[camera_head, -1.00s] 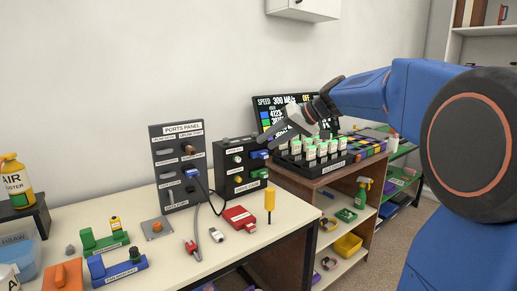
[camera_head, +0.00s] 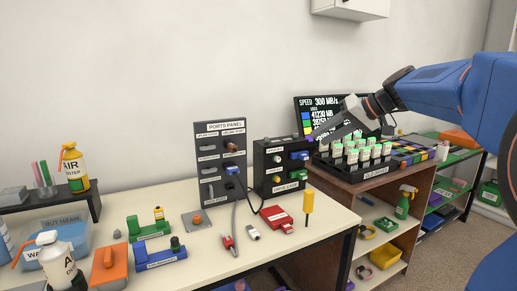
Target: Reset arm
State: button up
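My gripper (camera_head: 338,128) is at the end of my blue arm, which reaches in from the right. It hangs over the left part of the black rack of white and green vials (camera_head: 356,150), in front of the dark display (camera_head: 318,108). Its grey fingers are small and seen from the side, so I cannot tell whether they are open or shut, or whether they hold anything. I cannot tell whether they touch the rack.
The ports panel (camera_head: 220,165) and a black box with connectors (camera_head: 281,166) stand on the cream table (camera_head: 210,262). A red connector block (camera_head: 276,218), a yellow-handled tool (camera_head: 308,206) and bottles lie or stand there. A wooden shelf unit (camera_head: 372,186) supports the rack.

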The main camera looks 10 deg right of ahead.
jog(key=s+a+f+g+h, duration=0.1)
jog(key=s+a+f+h, duration=0.1)
jog(key=s+f, duration=1.1)
jog(key=s+a+f+g+h, duration=0.1)
jog(key=s+f+h, duration=0.4)
jog(key=s+f, duration=0.9)
jog(key=s, duration=0.6)
jog(key=shift+s+a+f+m+g+h, duration=0.15)
jog(key=shift+s+a+m+g+h, duration=0.15)
jog(key=shift+s+a+m, duration=0.1)
